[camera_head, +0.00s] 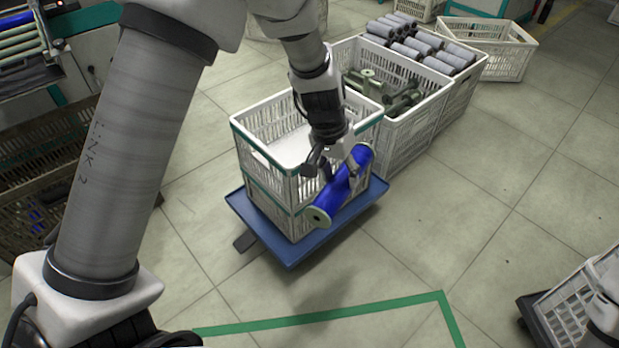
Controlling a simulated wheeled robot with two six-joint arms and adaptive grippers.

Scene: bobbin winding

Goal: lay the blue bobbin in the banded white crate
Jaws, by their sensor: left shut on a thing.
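The blue bobbin (337,197) has pale round end flanges and is held tilted in front of the right side of the banded white crate. My left gripper (341,170) is shut on the blue bobbin. The banded white crate (252,146) has a green band around its rim and stands on top of another crate on a blue dolly (294,255). The part of its inside that shows looks empty; my arm and gripper hide the rest. My right gripper is not clearly in view; a piece of my right arm (604,316) shows at the lower right edge.
Behind stands a white crate (398,139) with dark green bobbins, and beyond it a crate with several grey rolls (415,45). Another white crate (571,308) is at the lower right. A brown crate (45,160) with blue things is at the left. Open floor lies at the right.

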